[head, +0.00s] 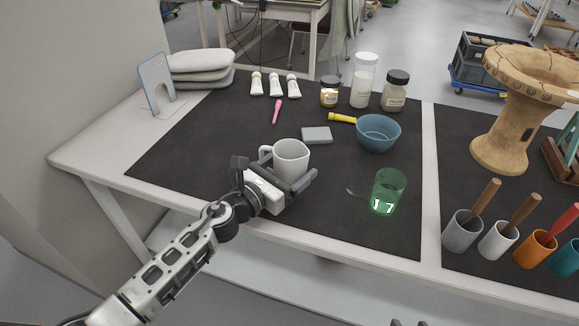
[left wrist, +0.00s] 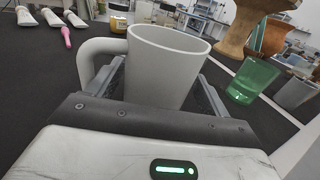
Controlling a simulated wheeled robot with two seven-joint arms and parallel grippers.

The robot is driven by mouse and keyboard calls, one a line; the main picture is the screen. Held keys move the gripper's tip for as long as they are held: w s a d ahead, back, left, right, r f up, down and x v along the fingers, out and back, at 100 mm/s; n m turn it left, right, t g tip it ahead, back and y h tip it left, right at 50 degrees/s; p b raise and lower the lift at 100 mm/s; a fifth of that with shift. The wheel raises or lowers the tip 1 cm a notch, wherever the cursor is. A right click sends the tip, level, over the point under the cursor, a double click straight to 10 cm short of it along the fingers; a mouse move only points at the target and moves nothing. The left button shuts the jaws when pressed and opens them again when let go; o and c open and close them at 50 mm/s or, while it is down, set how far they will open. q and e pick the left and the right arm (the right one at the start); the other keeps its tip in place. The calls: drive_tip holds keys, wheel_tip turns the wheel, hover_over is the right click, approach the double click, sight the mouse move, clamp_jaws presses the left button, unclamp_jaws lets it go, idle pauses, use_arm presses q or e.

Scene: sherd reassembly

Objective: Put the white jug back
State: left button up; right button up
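The white jug (head: 291,158), a plain mug shape with its handle on the left, stands upright on the dark mat near the table's front. My left gripper (head: 279,177) reaches in from the front left, with its fingers spread on either side of the jug. In the left wrist view, the jug (left wrist: 165,68) fills the space between the fingers, with narrow dark gaps beside its lower wall. Whether a finger touches it is hard to tell. Only the dark fingertips of my right gripper (head: 410,323) show at the bottom edge; they are apart and empty.
A green glass (head: 388,192) stands right of the jug and a blue bowl (head: 378,133) behind it. A grey block (head: 317,135) lies just behind the jug. Jars, white tubes and a pink tool (head: 277,111) are farther back. The mat's left side is clear.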

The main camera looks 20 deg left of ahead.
use_arm(q)
drive_tip(key=shift+r, duration=0.1)
use_arm(e)
drive_tip(key=shift+r, duration=0.1)
use_arm(q)
drive_tip(key=shift+s+a+r, duration=0.1)
drive_tip(key=b+v, duration=0.1)
drive_tip(key=v, duration=0.9)
drive_tip(key=shift+s+a+b, duration=0.15)
drive_tip(key=shift+s+b, duration=0.15)
drive_tip(key=shift+s, duration=0.05)
drive_tip(key=shift+s+a, duration=0.2)
drive_tip(key=shift+s, duration=0.25)
use_arm(e)
drive_tip(key=shift+f, duration=0.3)
drive_tip(key=shift+a+f, duration=0.1)
use_arm(q)
drive_tip(key=shift+s, duration=0.1)
